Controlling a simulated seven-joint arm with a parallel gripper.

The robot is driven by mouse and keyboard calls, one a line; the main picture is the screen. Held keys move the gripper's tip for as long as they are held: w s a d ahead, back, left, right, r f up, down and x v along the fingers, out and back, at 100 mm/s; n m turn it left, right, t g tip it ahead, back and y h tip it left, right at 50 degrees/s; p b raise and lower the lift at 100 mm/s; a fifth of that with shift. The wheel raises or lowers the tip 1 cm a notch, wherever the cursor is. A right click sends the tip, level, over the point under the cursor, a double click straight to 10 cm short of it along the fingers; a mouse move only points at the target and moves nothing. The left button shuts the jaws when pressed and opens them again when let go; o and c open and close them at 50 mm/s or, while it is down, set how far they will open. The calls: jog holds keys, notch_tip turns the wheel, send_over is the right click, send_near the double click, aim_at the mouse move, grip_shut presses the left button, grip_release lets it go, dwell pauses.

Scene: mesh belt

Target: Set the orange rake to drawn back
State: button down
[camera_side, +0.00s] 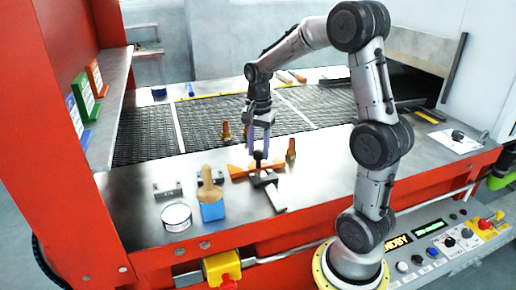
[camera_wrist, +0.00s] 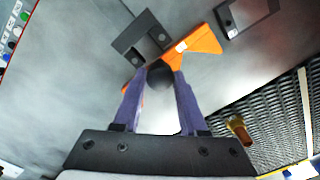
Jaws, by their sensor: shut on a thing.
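The orange rake (camera_side: 240,170) lies on the steel ledge in front of the mesh belt, as a low orange bar with a dark round knob (camera_side: 258,156) at its middle. In the wrist view, part of the orange rake (camera_wrist: 203,42) shows beyond the fingers, with a small pale label on it. My gripper (camera_side: 258,150) points down, its purple fingers shut on the knob; the wrist view shows the knob (camera_wrist: 160,74) between the fingertips. A dark bracket (camera_wrist: 142,38) sits beside the rake. The fingers hide part of the rake.
A brass-coloured peg (camera_side: 291,148) stands close right of the rake. A dark bracket (camera_side: 168,190) is also there. The mesh belt (camera_side: 150,135) lies behind.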

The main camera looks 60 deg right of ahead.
jog(key=c, duration=0.7)
grip_release()
jog(key=shift+s+a, duration=0.15)
jog(key=shift+s, duration=0.05)
jog(key=shift+c, duration=0.2)
notch_tip(320, 180, up, 14)
jog(key=s+a+r+n+t, duration=0.1)
jog(key=s+a+r+n, duration=0.15)
jog(key=a, duration=0.25)
jog(key=s+a+r+n+t, duration=0.1)
jog(key=s+a+n, duration=0.15)
jog(key=a, duration=0.35)
jog(key=s+a+f+n+t, duration=0.3)
jog(key=s+a+f+n, duration=0.3)
jog(key=s+f+n, duration=0.3)
jog(key=n, duration=0.4)
jog(key=shift+s+f, duration=0.3)
jog(key=shift+f, duration=0.1)
